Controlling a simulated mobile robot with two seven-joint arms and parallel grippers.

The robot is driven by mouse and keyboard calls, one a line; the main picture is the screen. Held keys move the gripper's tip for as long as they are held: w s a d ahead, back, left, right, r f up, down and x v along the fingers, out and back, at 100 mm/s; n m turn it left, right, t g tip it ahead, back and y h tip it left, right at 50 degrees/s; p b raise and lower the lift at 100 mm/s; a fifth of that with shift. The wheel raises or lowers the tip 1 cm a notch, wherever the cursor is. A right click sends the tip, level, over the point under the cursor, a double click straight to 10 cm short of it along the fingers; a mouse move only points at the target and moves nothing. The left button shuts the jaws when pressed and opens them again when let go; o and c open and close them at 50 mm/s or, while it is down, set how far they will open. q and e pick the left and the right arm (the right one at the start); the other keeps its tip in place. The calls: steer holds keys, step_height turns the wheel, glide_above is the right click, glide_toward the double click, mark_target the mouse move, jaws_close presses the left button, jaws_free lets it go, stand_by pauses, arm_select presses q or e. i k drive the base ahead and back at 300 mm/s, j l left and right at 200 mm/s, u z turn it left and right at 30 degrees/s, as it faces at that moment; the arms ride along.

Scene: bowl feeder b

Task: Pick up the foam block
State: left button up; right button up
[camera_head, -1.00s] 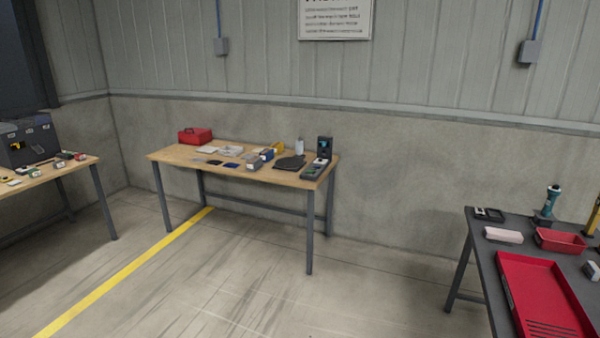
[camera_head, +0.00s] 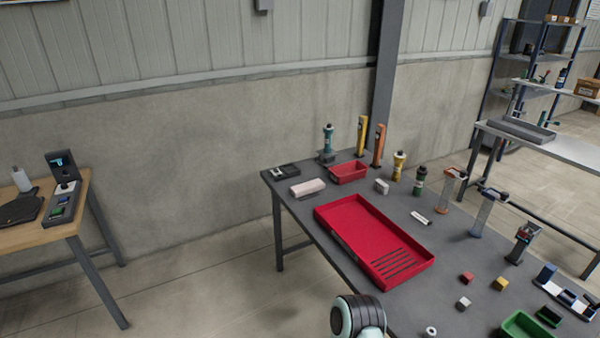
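A pale pink block (camera_head: 307,187), which looks like the foam block, lies flat on the dark grey table (camera_head: 292,215) near its far left corner. It sits between a small black device and a red bin. A smaller whitish block (camera_head: 382,186) stands to the right of the red bin. Neither of my grippers is in view. Only a rounded black and pale green part of my own arm shows at the bottom edge.
A large red tray (camera_head: 350,248) fills the table's middle left. Behind it are a small red bin (camera_head: 349,171) and upright tools. Small cubes and a green bin (camera_head: 525,326) lie nearer right. A wooden table (camera_head: 62,229) is at far left, with open floor between.

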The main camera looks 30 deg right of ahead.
mark_target(298, 190)
steer(key=i+z, duration=0.35)
steer(key=i, duration=0.4)
steer(key=i+j+z, duration=0.2)
steer(key=i+z, duration=0.2)
steer(key=i, duration=0.35)
